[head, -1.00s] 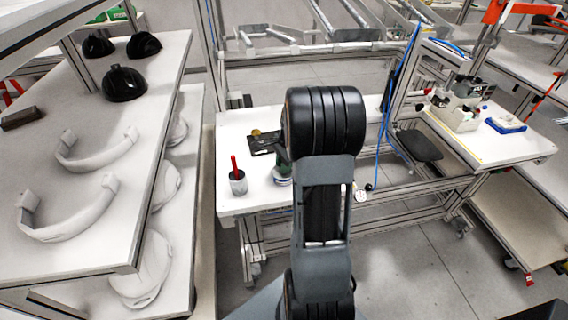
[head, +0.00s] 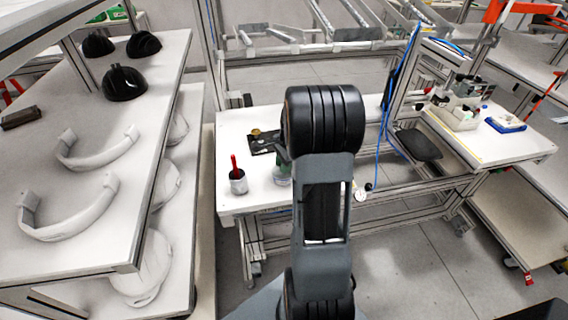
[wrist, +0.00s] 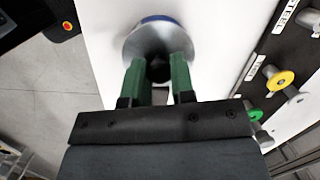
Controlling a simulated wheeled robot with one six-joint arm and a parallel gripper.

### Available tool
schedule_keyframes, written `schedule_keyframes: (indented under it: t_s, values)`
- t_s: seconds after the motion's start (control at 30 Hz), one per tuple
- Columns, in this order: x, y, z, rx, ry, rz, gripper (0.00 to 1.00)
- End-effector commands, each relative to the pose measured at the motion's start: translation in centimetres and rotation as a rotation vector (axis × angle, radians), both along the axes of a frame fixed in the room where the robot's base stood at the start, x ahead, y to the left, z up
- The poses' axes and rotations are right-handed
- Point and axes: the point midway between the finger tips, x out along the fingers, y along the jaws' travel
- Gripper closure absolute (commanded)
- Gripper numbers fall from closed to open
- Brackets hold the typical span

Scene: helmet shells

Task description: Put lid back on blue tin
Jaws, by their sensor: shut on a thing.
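In the wrist view, my gripper (wrist: 158,75) has two green fingers closed around a small dark knob (wrist: 158,68). The knob belongs to a round silver lid (wrist: 140,42). A blue edge (wrist: 158,18) shows at the lid's far side, likely the blue tin; I cannot tell whether the lid is seated on it or held above. In the head view, my arm hides most of this spot; a pale greenish piece (head: 281,175) shows just left of the arm on the white table.
A black labelled board (head: 262,143) lies behind, with yellow (wrist: 281,80) and green (wrist: 254,114) round pieces in the wrist view. A shelf with helmet shells (head: 70,220) stands left.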

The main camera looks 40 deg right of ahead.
Motion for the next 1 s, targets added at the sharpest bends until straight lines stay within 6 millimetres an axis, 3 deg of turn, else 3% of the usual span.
schedule_keyframes:
  t_s: [0.43, 0.47, 0.5, 0.73, 0.9, 1.0]
  values:
    - [0.01, -0.01, -0.03, 0.000, 0.000, 0.000, 0.99]
    - [0.01, -0.01, -0.03, 0.000, 0.000, 0.000, 0.74]
    - [0.01, -0.01, -0.03, 0.000, 0.000, 0.000, 0.70]
    - [0.01, -0.01, -0.02, 0.000, 0.000, 0.000, 0.48]
    - [0.01, -0.01, -0.03, 0.000, 0.000, 0.000, 0.47]
    - [0.01, -0.01, -0.03, 0.000, 0.000, 0.000, 0.37]
